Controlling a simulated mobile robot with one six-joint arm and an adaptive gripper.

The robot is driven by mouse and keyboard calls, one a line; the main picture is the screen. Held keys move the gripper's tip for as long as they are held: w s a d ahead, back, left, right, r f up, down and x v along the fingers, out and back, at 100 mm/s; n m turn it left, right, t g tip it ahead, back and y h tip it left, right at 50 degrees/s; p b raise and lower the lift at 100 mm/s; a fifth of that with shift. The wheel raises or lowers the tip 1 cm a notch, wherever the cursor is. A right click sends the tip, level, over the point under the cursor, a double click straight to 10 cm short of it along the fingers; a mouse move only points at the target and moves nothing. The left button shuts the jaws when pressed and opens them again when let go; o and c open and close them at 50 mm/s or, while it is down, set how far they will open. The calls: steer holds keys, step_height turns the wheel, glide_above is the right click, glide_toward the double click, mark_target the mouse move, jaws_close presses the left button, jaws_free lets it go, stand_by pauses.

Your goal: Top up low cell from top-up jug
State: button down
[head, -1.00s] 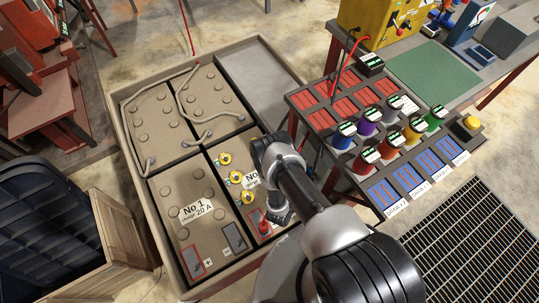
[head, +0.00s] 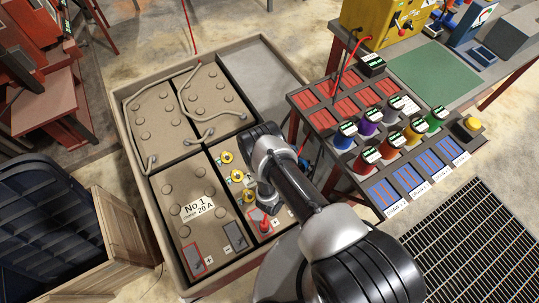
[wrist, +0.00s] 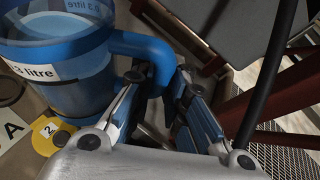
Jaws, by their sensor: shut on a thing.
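The blue see-through jug (wrist: 60,65) fills the upper left of the wrist view. It carries a white litre label and has pale liquid inside. My gripper (wrist: 165,90) is shut on its blue handle (wrist: 148,48). In the head view my wrist (head: 262,150) is over the right side of the near right battery (head: 238,208), and it hides the jug. Yellow caps (head: 237,176) stand in a row on that battery. A yellow cap tagged 2 (wrist: 60,138) shows just below the jug in the wrist view. I cannot tell which cell is low.
Battery No 1 (head: 185,220) sits left in the same tray (head: 125,165). A red-handled item (head: 265,224) stands near the front of the right battery. A bench with coloured pots (head: 390,145) is at the right. A wooden crate (head: 125,235) is at the left.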

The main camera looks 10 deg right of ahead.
steer(key=shift+w+a+r, duration=0.2)
steer(key=shift+w+r, duration=0.05)
steer(key=shift+r, duration=0.1)
steer(key=shift+w+a+f+n+h+b, duration=0.1)
steer(key=shift+f+n+h+b, duration=0.1)
steer(key=shift+n+h+b, duration=0.15)
steer(key=shift+w+a+r+n+g+h+b, duration=0.15)
steer(key=shift+w+a+n+g+h+b, duration=0.15)
steer(key=shift+a+n+g+b, duration=0.2)
steer(key=shift+w+a+r+n+h+b, duration=0.25)
steer(key=shift+w+a+r+n+b, duration=0.2)
steer(key=shift+w, duration=0.15)
stand_by(1.1)
steer(key=shift+w+a+r+n+g+h+b, duration=0.35)
steer(key=shift+r+n+h+b, duration=0.1)
steer(key=shift+n, duration=0.15)
stand_by(1.8)
steer(key=shift+w+a+r+n, duration=0.15)
steer(key=shift+r+n, duration=0.25)
steer(key=shift+r, duration=0.25)
stand_by(1.4)
